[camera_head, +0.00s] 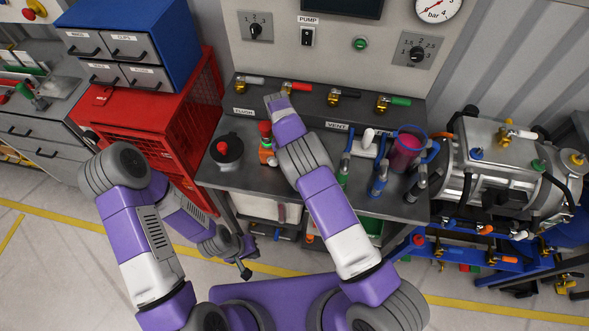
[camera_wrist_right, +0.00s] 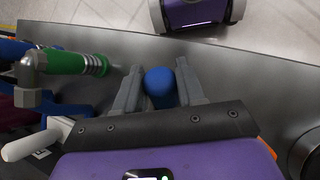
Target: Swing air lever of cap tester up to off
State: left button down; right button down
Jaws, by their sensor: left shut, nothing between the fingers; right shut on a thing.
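My right gripper (camera_wrist_right: 164,80) is closed around a blue cylindrical handle (camera_wrist_right: 159,86) above the grey bench top, seen in the right wrist view. In the head view my right forearm and hand hide the fingers and that handle. I cannot tell for sure that the handle is the cap tester's air lever; its base is hidden. My left gripper (camera_head: 244,269) is shut and empty, low in front of the bench. A green-bodied fitting (camera_wrist_right: 78,64) stands beside the right gripper in the wrist view.
Several valves with coloured levers line the back. A red cabinet (camera_head: 150,125) stands left, a metal drive unit (camera_head: 490,155) right.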

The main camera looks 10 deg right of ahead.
dwell(0.4)
jog(key=c, duration=0.8)
grip_release()
jog(key=shift+o, duration=0.2)
notch_tip(320, 180, up, 10)
jog(key=shift+r, duration=0.1)
